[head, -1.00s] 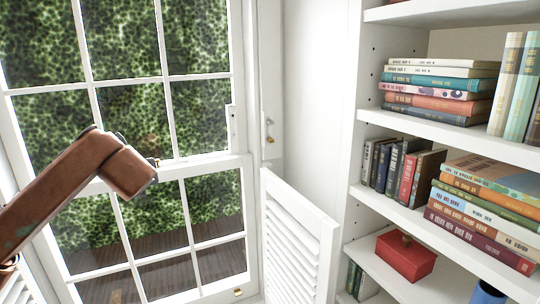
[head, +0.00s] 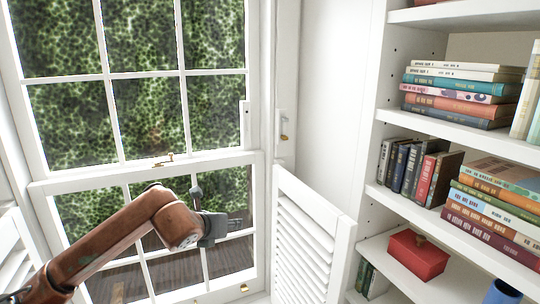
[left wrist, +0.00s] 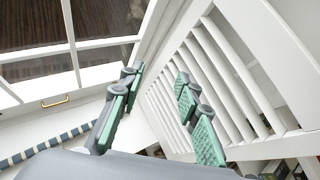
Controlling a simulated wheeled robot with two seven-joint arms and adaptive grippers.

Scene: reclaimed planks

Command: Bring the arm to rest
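My left arm comes in from the left in the head view, in front of the window. Its rusty brown links end in my dark left gripper (head: 216,211), which is in front of the lower window panes. In the left wrist view my left gripper (left wrist: 162,95) shows two green-padded fingers held well apart, with nothing between them. Beyond the fingers are the window frame and a white louvered shutter. No touch with either is visible. My right gripper and right arm are not in view.
A white sash window (head: 150,170) fills the left side. A louvered shutter (head: 305,240) stands right of the gripper. White shelves (head: 385,195) at right hold books, a red box (head: 417,254) and a blue cup (head: 502,292). A striped cushion (left wrist: 60,138) shows in the wrist view.

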